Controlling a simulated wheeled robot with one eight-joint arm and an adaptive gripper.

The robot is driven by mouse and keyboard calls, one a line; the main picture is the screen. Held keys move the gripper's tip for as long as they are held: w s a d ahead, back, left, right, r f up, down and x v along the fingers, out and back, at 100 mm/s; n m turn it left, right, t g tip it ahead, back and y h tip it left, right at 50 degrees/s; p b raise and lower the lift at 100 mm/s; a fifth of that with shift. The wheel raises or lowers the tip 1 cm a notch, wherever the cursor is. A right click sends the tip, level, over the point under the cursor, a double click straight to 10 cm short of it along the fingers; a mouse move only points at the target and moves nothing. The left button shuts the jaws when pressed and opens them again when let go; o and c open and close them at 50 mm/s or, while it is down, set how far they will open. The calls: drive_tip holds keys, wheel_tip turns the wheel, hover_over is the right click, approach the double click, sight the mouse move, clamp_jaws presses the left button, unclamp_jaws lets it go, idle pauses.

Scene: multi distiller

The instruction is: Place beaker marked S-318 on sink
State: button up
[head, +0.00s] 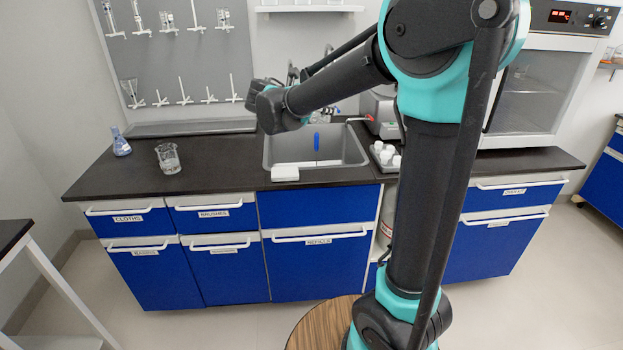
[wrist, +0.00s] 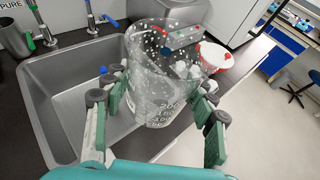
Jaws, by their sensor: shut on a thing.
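My gripper (wrist: 160,98) is shut around a clear glass beaker (wrist: 157,62) in the wrist view, with green-padded fingers on its two sides. The beaker has white spots and graduation numbers; I cannot read an S-318 mark. It is held at the right side of the steel sink (wrist: 52,88), near the dark counter; whether it touches anything below is unclear.
Another beaker (head: 168,158) and a flask with blue liquid (head: 121,148) stand on the left counter. A tray with white bottles (head: 385,154) is right of the sink. A white block (head: 285,173) lies at the sink's front edge. Taps (wrist: 45,38) rise behind the sink.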

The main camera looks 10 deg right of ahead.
drive_tip(key=shift+s+d+f, duration=0.1)
drive_tip(key=shift+s+f, duration=0.1)
drive_tip(key=shift+f, duration=0.05)
wheel_tip(320, 180, down, 19)
drive_tip(key=shift+f, duration=0.15)
idle(0.5)
drive_tip(key=o, duration=1.3)
drive_tip(key=shift+f, duration=0.15)
drive_tip(key=shift+c, duration=0.2)
